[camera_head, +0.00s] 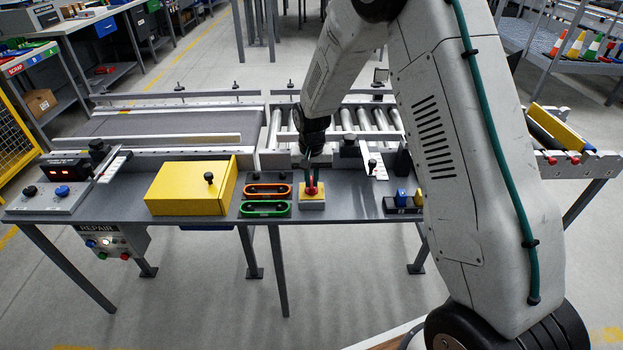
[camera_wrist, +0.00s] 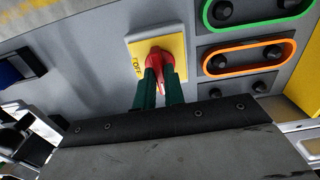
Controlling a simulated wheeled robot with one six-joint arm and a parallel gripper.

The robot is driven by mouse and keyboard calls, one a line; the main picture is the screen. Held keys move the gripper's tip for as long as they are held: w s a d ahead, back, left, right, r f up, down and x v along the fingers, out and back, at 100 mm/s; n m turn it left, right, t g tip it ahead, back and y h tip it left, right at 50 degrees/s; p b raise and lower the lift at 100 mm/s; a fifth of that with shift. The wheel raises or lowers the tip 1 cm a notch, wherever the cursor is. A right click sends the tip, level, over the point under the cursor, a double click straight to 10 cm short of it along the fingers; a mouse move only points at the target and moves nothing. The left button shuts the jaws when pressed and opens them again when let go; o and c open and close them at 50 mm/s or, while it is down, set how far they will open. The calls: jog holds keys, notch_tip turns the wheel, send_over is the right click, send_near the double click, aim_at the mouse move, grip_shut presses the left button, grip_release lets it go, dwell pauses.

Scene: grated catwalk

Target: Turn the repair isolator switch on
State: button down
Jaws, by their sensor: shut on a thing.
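The isolator switch is a red rotary handle (camera_wrist: 158,62) on a square yellow plate (camera_wrist: 136,50). Black lettering that seems to read OFF shows at the plate's left side in the wrist view. In the head view the yellow box under the red handle (camera_head: 312,203) stands near the front edge of the grey table, right of the orange and green framed panels. My gripper (camera_head: 312,176) comes down from above, its dark green fingers shut on the red handle. The wrist view shows the fingertips (camera_wrist: 161,84) at either side of the handle's grip, hiding part of it.
An orange-framed panel (camera_head: 267,190) and a green-framed panel (camera_head: 265,209) lie close to the left. A yellow box (camera_head: 190,187) with a black knob is farther left. Blue and black parts (camera_head: 402,198) stand right. A REPAIR button panel (camera_head: 112,241) hangs below the table.

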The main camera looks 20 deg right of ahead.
aim_at(312, 182)
jog(key=shift+w+r, duration=0.1)
dwell(0.3)
jog(key=c, duration=1.5)
grip_release()
notch_tip(312, 182, up, 8)
jog(key=shift+d+f, duration=0.1)
jog(key=shift+f, duration=0.05)
